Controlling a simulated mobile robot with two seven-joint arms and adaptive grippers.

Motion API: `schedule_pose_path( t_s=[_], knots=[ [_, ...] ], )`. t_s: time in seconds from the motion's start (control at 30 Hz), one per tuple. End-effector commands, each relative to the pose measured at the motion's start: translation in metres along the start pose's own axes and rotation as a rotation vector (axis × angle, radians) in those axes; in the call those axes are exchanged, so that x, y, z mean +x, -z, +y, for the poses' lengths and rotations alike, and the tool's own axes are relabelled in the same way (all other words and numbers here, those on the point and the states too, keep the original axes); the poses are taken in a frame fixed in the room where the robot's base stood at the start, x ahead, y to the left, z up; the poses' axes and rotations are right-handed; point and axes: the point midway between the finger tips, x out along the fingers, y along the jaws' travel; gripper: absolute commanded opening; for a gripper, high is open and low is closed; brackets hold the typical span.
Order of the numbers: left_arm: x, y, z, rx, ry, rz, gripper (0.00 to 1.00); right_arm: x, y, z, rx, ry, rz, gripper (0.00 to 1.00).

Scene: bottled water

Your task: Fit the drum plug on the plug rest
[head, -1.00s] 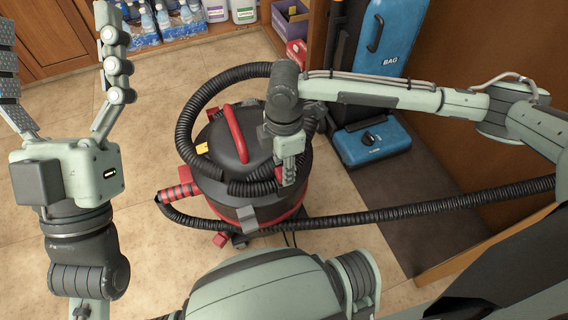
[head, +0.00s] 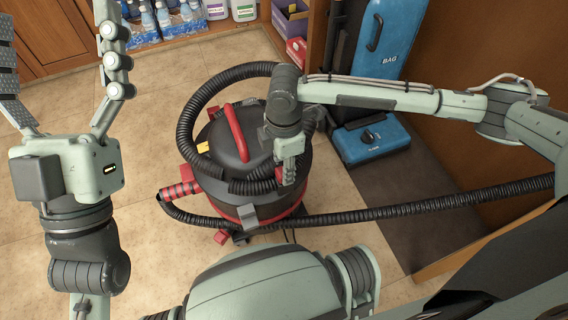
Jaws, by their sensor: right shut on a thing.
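A round black and red drum vacuum (head: 222,160) stands on the tiled floor, with a red handle on its lid. My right gripper (head: 286,178) points down at the drum's front right side, close to its hose. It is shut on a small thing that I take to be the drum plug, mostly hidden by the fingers. A bit of red shows beside the fingertips. I cannot clearly make out the plug rest, or whether the plug touches it. My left gripper (head: 60,45) points up at the left, open and empty, its fingers wide apart.
A black hose (head: 400,208) loops around the drum and runs right across the floor. A blue and black upright vacuum (head: 372,140) stands on a dark mat behind my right arm. Bottles (head: 165,17) and jugs (head: 244,10) stand at the back. Floor left of the drum is clear.

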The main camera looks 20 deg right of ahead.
Motion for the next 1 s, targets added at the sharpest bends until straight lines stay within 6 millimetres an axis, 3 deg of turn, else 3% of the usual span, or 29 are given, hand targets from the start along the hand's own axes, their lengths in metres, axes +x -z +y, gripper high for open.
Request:
schedule_pose_path(
  t_s=[1.0],
  knots=[
    [0.0077,0.0076,0.0003,0.0,0.0,0.0,0.86,0.0045,0.0001,-0.0002,0.0,0.001,0.0,0.0]
  ],
)
